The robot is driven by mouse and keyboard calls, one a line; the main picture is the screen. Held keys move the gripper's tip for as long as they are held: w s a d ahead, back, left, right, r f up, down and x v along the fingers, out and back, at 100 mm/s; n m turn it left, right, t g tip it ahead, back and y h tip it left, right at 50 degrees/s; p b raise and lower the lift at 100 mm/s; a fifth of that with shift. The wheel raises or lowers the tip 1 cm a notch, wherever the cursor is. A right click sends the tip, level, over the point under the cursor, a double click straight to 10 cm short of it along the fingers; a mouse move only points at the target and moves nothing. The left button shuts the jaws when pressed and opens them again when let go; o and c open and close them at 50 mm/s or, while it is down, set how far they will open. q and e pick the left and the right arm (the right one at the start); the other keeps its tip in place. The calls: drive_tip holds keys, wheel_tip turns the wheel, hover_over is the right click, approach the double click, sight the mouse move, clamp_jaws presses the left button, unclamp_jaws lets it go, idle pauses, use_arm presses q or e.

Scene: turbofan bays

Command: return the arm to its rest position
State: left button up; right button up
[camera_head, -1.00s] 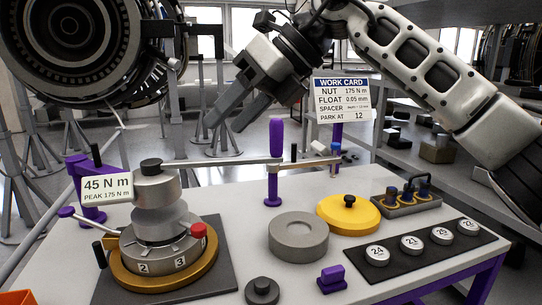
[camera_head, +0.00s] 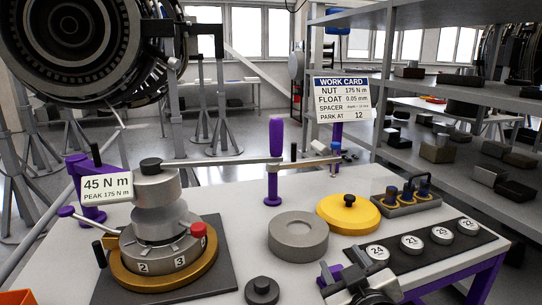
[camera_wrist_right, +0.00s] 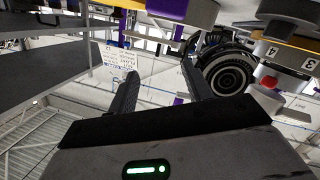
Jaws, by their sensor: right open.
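My right gripper (camera_head: 360,272) is low at the front right of the bench in the head view, in front of the dark strip with numbered discs. The rest of my right arm is out of the head view. My left gripper is in neither view.
The grey bench (camera_head: 235,172) carries a stacked fixture on a gold ring (camera_head: 205,268), a grey ring (camera_head: 298,238), a yellow disc (camera_head: 340,219) and the numbered strip (camera_head: 455,246). A work card (camera_head: 342,98) stands behind. Shelves (camera_head: 450,150) line the right.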

drive_tip(key=s+d+f+m+g+h, duration=0.1)
drive_tip(key=s+d+f+g, duration=0.1)
drive_tip(key=s+f+g, duration=0.5)
drive_tip(key=s+d+f+m+g, duration=0.25)
drive_tip(key=s+f, duration=0.25)
drive_tip(key=s, duration=0.5)
drive_tip(key=s+d+f+m+g+h, duration=0.1)
drive_tip(key=s+d+f+g, duration=0.2)
drive_tip(key=s+f, duration=0.45)
drive_tip(key=w+a+f+n+t+y, duration=0.1)
drive_tip(key=w+a+f+t+y, duration=0.2)
drive_tip(key=w+a+f+t, duration=0.1)
drive_tip(key=shift+a+f+t, duration=0.55)
drive_tip(key=shift+a+t, duration=0.45)
drive_tip(key=shift+t, duration=0.25)
